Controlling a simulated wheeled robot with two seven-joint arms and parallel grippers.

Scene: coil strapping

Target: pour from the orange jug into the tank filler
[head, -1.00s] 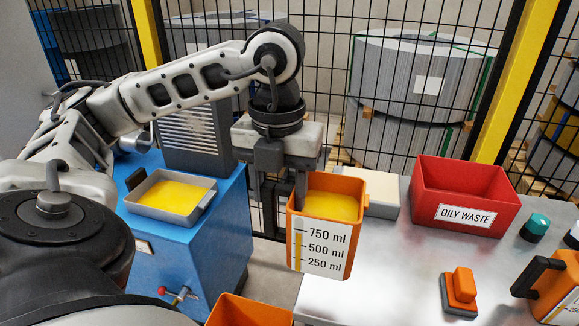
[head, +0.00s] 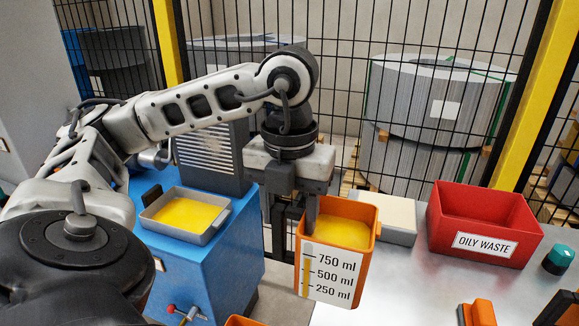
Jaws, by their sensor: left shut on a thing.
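The orange jug (head: 369,244) hangs upright in the middle of the head view. It has a white scale marked 250, 500 and 750 ml and holds yellow liquid. My left gripper (head: 294,224) is shut on its left side; the exact grip is partly hidden by the fingers. The blue tank (head: 225,262) stands to the left, with an open grey tray-like filler (head: 209,237) on top holding yellow liquid. The jug is to the right of the filler, apart from it. My right gripper is out of view.
The steel bench (head: 405,285) carries a red OILY WASTE bin (head: 450,218), a pale-topped box (head: 388,213), a teal-topped button (head: 558,259) and an orange-topped block (head: 480,313). A grey louvred unit (head: 210,160) stands behind the filler. Mesh fencing and steel coils (head: 435,105) are behind.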

